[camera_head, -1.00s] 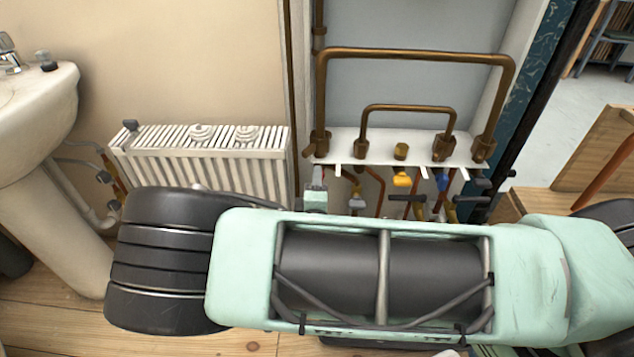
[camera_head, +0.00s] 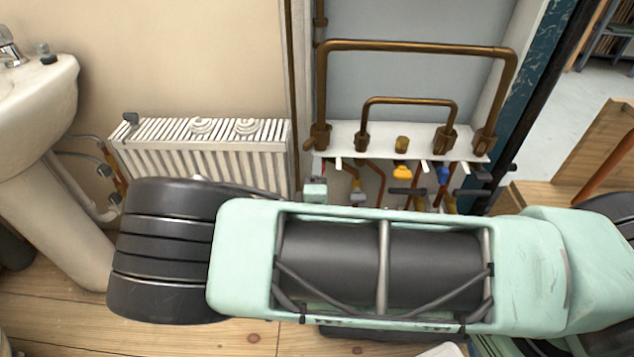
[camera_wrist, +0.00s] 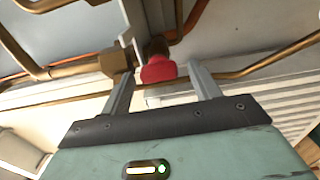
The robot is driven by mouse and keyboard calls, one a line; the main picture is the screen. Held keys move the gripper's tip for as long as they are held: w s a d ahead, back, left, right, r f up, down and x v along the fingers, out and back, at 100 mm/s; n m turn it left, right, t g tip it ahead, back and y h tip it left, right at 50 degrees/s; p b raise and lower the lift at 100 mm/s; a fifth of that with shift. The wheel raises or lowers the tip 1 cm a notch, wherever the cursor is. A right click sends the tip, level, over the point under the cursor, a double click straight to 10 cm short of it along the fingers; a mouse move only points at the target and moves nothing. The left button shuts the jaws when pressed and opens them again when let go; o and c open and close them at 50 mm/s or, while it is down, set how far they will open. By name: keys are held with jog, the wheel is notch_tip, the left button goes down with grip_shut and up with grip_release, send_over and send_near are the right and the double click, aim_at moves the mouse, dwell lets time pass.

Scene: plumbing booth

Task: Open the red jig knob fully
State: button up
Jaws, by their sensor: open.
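The red jig knob (camera_wrist: 158,69) shows in the wrist view, just beyond and between the two fingers of my gripper (camera_wrist: 160,84). It is a small red piece below a brown fitting. My gripper is open, with a finger on either side of the knob's line. I cannot tell whether either finger touches it. In the head view my arm covers most of the gripper and I do not make out the red knob.
A white bracket (camera_head: 378,141) carries brass pipes (camera_head: 415,47), with a yellow handle (camera_head: 402,172) and a blue handle (camera_head: 443,175) below it. A white radiator (camera_head: 205,160) stands to the left, beside a basin (camera_head: 35,100).

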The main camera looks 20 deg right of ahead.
jog(key=p+v, duration=0.1)
jog(key=v, duration=1.6)
jog(key=shift+s+p, duration=0.2)
jog(key=shift+p, duration=0.15)
